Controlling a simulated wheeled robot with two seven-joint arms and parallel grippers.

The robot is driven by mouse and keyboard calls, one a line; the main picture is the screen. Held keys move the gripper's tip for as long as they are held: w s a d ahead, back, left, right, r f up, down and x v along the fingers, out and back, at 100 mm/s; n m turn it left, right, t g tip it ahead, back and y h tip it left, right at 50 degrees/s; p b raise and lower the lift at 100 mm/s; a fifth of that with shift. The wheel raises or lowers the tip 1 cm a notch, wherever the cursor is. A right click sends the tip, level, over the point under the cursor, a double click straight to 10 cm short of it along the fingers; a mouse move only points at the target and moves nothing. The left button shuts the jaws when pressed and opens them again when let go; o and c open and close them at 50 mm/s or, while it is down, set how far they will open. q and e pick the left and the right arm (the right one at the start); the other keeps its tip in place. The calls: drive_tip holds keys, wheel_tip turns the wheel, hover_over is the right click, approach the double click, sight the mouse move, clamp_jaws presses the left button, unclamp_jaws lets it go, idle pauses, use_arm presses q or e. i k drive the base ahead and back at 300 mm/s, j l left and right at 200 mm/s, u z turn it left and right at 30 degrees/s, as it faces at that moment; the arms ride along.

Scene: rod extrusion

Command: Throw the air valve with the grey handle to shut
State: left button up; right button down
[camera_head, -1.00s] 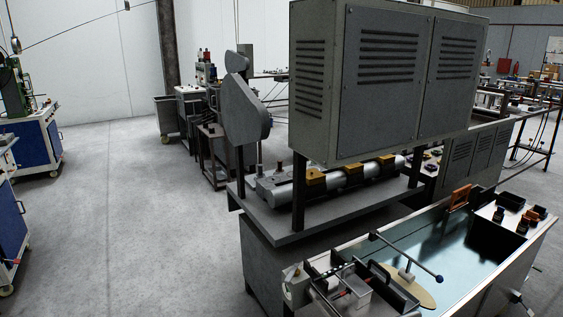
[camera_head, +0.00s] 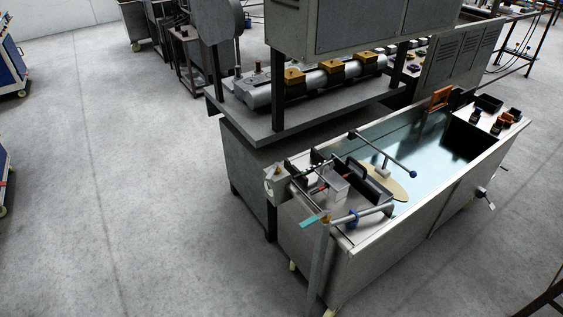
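No air valve with a grey handle can be picked out for sure at this distance. A grey pipe (camera_head: 318,265) rises at the near left corner of the water tank (camera_head: 375,245). At its top are a flat teal handle (camera_head: 311,221) and a blue ring-shaped part (camera_head: 353,217). A small fitting with a dark lever (camera_head: 486,198) sticks out of the tank's right outer side; its details are too small to tell. Neither of my grippers is in view.
A grey extrusion machine with heater barrel (camera_head: 325,77) stands on a bench (camera_head: 265,129) behind the tank. A rod with a blue ball (camera_head: 413,174) crosses above the tank. Clear grey floor (camera_head: 130,210) lies left and in front.

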sight(270, 175)
drive_tip(key=i+l, duration=0.2)
drive_tip(key=i+l+u, duration=0.1)
drive_tip(key=l, duration=0.35)
drive_tip(key=i+l, duration=0.3)
drive_tip(key=i+l+u, duration=0.15)
drive_tip(key=l, duration=0.2)
